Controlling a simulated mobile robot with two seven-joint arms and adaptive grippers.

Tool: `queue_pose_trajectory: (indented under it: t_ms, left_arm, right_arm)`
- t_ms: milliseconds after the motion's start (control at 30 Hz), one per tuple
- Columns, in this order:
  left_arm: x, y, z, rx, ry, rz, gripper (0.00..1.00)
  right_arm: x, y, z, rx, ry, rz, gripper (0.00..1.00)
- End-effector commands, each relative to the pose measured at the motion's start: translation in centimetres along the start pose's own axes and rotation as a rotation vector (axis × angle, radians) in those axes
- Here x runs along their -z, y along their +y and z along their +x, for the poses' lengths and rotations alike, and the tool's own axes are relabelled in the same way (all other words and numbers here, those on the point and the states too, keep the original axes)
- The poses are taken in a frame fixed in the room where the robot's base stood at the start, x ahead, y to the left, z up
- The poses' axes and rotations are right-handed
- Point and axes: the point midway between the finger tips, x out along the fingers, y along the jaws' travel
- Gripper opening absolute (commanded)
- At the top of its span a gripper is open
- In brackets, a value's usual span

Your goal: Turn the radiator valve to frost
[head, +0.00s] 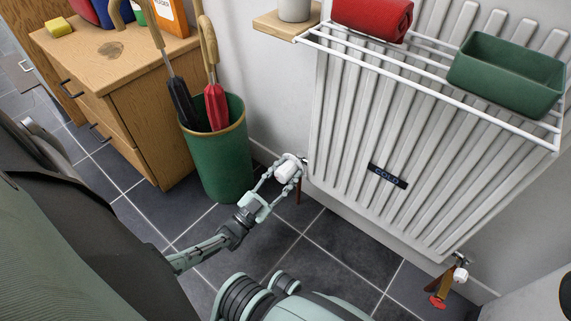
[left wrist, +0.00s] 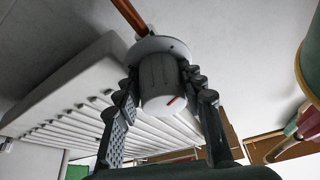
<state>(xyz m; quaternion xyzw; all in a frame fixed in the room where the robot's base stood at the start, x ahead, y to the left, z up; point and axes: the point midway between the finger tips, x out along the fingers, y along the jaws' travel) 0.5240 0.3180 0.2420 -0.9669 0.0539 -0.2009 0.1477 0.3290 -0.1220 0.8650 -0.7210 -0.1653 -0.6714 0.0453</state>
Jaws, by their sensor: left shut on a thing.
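The white radiator valve (head: 287,171) sits at the lower left corner of the white radiator (head: 350,130). My left gripper (head: 285,174) is shut on the valve, one finger on each side of it. In the left wrist view the valve (left wrist: 162,95) shows a small red mark on its end, between the fingers of the left gripper (left wrist: 165,105). A copper pipe (left wrist: 130,16) meets the valve. The valve's scale markings are too small to read. My right gripper is not in view.
A green bin (head: 218,160) with umbrellas stands just left of the valve. A wooden cabinet (head: 125,85) is further left. A rack (head: 440,92) on the radiator holds a red roll (head: 372,17) and a green tray (head: 507,72).

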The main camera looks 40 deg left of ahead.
Motion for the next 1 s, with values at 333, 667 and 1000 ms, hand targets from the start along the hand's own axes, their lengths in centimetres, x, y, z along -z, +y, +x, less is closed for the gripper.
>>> queue_pose_trajectory:
  t_ms: [333,667,1000]
  left_arm:
    - [0.02,0.05,0.1,0.037,-0.003,-0.089,0.1]
    - [0.01,0.03,0.11,0.041,-0.003,-0.098,0.1]
    - [0.01,0.04,0.07,0.04,-0.003,-0.096,0.6]
  right_arm:
    - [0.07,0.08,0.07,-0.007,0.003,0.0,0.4]
    - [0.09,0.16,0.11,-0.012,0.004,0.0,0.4]
    - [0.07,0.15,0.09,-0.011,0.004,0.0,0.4]
